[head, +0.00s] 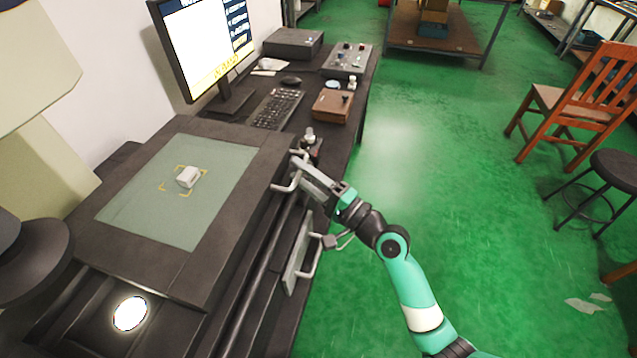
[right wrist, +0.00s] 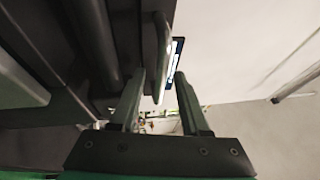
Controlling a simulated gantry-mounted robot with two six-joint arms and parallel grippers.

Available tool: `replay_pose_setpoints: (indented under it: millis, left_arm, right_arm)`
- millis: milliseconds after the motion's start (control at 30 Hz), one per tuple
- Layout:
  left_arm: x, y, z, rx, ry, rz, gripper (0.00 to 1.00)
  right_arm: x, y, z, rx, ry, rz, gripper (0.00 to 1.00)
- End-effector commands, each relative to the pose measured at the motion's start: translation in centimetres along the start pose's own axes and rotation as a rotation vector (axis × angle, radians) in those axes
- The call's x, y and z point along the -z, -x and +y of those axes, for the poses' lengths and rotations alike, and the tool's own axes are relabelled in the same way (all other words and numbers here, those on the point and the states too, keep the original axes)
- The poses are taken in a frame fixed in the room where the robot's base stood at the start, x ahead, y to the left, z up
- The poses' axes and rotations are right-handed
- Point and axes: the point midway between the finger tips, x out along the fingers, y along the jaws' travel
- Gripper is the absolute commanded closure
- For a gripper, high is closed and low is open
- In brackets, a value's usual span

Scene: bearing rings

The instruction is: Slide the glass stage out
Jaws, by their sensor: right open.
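The glass stage (head: 215,205) is a pale green glass plate in a dark frame at the left of the head view. A small white ring-shaped part (head: 187,177) lies on it inside yellow corner marks. A pale bar handle (head: 287,186) sticks out from the stage's right edge. My right gripper (head: 298,170) is open at this handle. In the right wrist view, the handle bar (right wrist: 161,50) shows between the two open fingers (right wrist: 160,75); contact cannot be told. My left gripper is not in view.
A second handle (head: 308,268) sits lower on the cabinet front. A keyboard (head: 275,108), monitor (head: 205,45), wooden box (head: 332,106) and control box (head: 346,62) stand on the desk behind. The green floor to the right is open, with a chair (head: 575,105) and a stool (head: 612,170) farther off.

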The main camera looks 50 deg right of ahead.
Motion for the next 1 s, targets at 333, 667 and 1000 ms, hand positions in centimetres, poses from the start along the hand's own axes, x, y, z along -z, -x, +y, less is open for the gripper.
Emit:
replay_pose_setpoints:
  millis: [333,667,1000]
  left_arm:
    - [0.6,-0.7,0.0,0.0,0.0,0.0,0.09]
    - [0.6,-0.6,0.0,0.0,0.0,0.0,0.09]
    - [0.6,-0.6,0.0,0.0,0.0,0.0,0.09]
  right_arm:
    - [0.0,7.9,0.0,-0.002,-0.002,0.004,0.54]
    - [0.0,10.6,-0.1,0.001,0.001,0.0,0.54]
    - [0.0,10.6,0.0,0.0,0.0,0.0,0.54]
